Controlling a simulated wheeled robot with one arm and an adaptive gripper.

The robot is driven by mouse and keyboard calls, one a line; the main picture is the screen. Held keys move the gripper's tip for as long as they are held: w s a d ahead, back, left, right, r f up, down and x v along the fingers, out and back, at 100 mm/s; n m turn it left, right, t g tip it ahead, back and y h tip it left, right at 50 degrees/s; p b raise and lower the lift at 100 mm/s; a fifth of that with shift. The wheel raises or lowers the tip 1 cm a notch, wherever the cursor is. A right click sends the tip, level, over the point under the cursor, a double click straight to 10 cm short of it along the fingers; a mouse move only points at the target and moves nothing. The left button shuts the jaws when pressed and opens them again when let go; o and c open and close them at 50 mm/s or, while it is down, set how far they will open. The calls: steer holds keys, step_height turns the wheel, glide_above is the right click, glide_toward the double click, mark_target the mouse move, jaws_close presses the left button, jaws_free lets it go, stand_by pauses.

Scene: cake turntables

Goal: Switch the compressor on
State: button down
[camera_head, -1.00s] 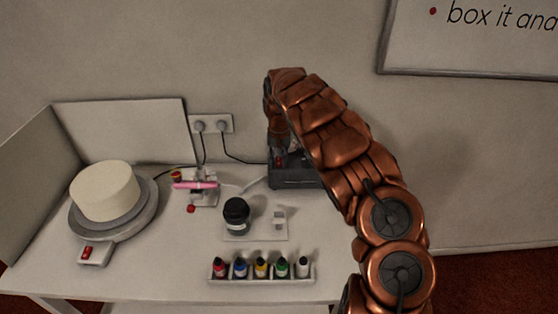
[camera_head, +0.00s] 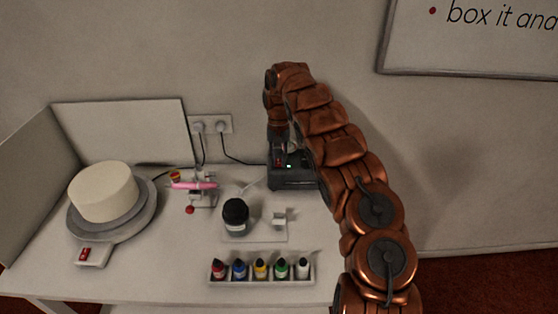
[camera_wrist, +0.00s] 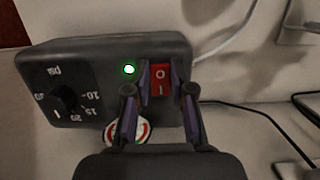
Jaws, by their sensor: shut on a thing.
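The compressor (camera_head: 292,181) is a dark grey box at the back of the table, partly hidden by my arm in the head view. In the wrist view its top face (camera_wrist: 95,50) fills the upper left, with a red rocker switch (camera_wrist: 160,80) marked O and I. A green light (camera_wrist: 129,70) glows beside the switch. My gripper (camera_wrist: 161,72) is at the switch, one finger on each side, shut on it. A black pressure knob (camera_wrist: 62,100) with a psi scale is at the left, and a round gauge (camera_wrist: 128,133) is partly hidden behind a finger.
A cake (camera_head: 103,191) stands on a turntable (camera_head: 142,217) at the left. A pink airbrush (camera_head: 193,186) rests on a stand. A dark jar (camera_head: 236,214) and a rack of colour bottles (camera_head: 262,281) occupy the middle and front. Two plugs (camera_head: 211,126) sit in the wall socket.

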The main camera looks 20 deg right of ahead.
steer(key=shift+w+a+r+g+p, duration=0.25)
steer(key=shift+w+g+p, duration=0.05)
steer(key=shift+p, duration=0.15)
steer(key=shift+s+d+f+g+y+p, duration=0.1)
steer(key=shift+d+f+g+y+p, duration=0.05)
steer(key=shift+g+y+p, duration=0.2)
steer(key=c, duration=1.2)
jaws_free()
steer(key=shift+o, duration=1)
steer(key=shift+d, duration=0.15)
steer(key=shift+s+t+b, duration=0.2)
steer(key=shift+t+b, duration=0.45)
steer(key=shift+b, duration=0.25)
steer(key=shift+s+t+h, duration=0.1)
steer(key=shift+t+h, duration=0.3)
steer(key=shift+h, duration=0.05)
steer(key=shift+s+a+f, duration=0.1)
steer(key=shift+a, duration=0.1)
